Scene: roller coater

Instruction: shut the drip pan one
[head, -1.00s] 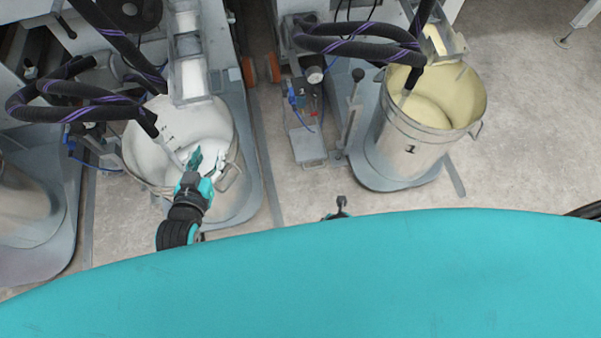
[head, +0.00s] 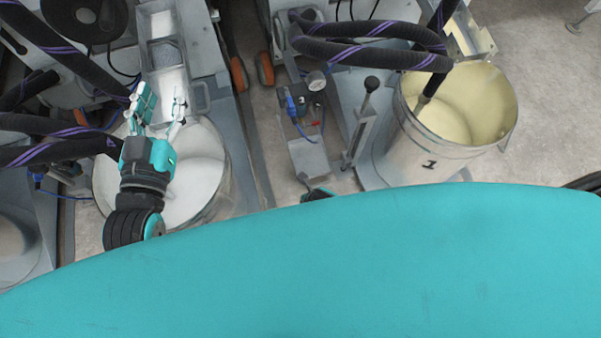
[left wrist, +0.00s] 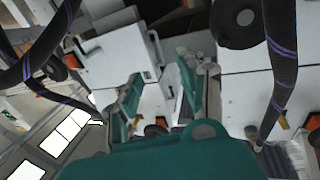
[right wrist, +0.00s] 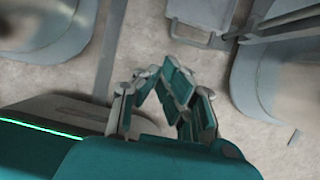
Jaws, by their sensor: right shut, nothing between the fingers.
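A long narrow metal drip pan (head: 164,54), holding white residue, sticks out over the left bucket (head: 212,190) of white liquid. Another metal pan (head: 470,42) sits above the right bucket (head: 420,158), which is marked 1. I cannot tell which pan is pan one. My left gripper (head: 159,108) is open at the front end of the left pan; contact is unclear. Its spread fingers show in the left wrist view (left wrist: 160,92). My right gripper (right wrist: 168,78) is shut and empty, above the floor.
Thick black hoses (head: 60,135) cross close to my left gripper. Another hose (head: 370,45) hangs into the right bucket. A small pump stand with a gauge (head: 316,82) stands between the buckets. Bare floor (head: 540,110) lies at the right.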

